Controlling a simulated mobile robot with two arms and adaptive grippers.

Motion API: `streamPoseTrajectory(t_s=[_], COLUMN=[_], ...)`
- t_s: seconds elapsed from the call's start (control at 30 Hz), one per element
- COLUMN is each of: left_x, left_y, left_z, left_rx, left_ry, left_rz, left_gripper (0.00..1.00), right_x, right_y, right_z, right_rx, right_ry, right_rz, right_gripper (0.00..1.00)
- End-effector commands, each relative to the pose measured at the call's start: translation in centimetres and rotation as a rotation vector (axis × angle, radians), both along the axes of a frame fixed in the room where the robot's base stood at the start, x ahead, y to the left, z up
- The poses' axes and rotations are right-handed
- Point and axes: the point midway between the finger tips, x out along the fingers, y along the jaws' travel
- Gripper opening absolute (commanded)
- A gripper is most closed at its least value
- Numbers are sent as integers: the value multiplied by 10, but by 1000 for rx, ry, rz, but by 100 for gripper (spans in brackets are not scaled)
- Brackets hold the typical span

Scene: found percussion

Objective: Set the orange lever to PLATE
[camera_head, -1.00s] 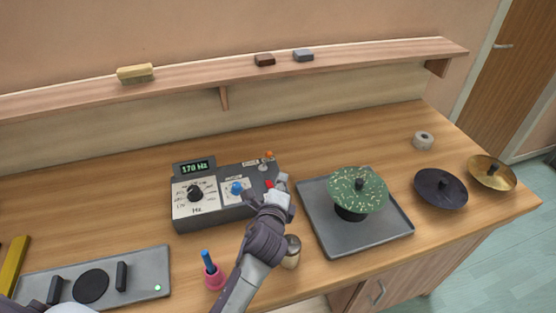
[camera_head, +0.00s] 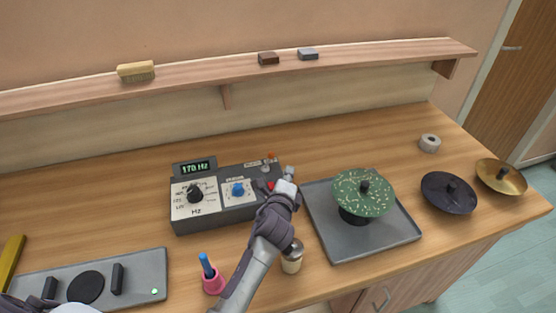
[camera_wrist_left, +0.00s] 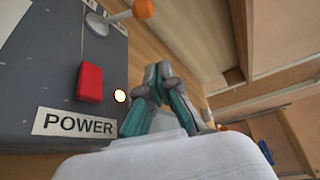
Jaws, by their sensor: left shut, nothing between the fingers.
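The orange lever (camera_head: 270,156) stands at the back right of the grey control box (camera_head: 228,209); its orange knob (camera_wrist_left: 143,8) and metal stem show at the top of the left wrist view. A small label lies beside it in the head view, too small to read, so I cannot tell its setting. My left gripper (camera_head: 290,171) is shut and empty, just off the box's right edge, in front and to the right of the lever and apart from it. Its closed fingers (camera_wrist_left: 158,73) also show in the left wrist view. My right gripper is not in view.
A red switch (camera_wrist_left: 89,82) marked POWER sits near the gripper, with a lit lamp (camera_wrist_left: 120,96). A grey tray (camera_head: 372,245) with a green speckled plate (camera_head: 350,192) stands to the right. A small shaker-like object (camera_head: 291,262) stands close to my left arm.

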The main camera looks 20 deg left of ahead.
Motion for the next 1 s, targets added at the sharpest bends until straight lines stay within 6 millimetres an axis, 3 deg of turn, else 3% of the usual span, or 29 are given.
streamPoseTrajectory(t_s=[0.23,0.3,0.5,1.0], left_x=[51,44,35,33], left_y=[6,19,37,42], left_z=[-7,2,6,5], left_rx=[-1,3,1,-2], left_ry=[0,2,1,-1], left_rz=[0,2,1,0], left_gripper=[0,0,0,0], right_x=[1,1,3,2], right_y=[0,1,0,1], right_z=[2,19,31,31], right_rx=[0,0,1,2], right_ry=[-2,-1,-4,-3], right_rz=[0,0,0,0], right_gripper=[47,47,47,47])
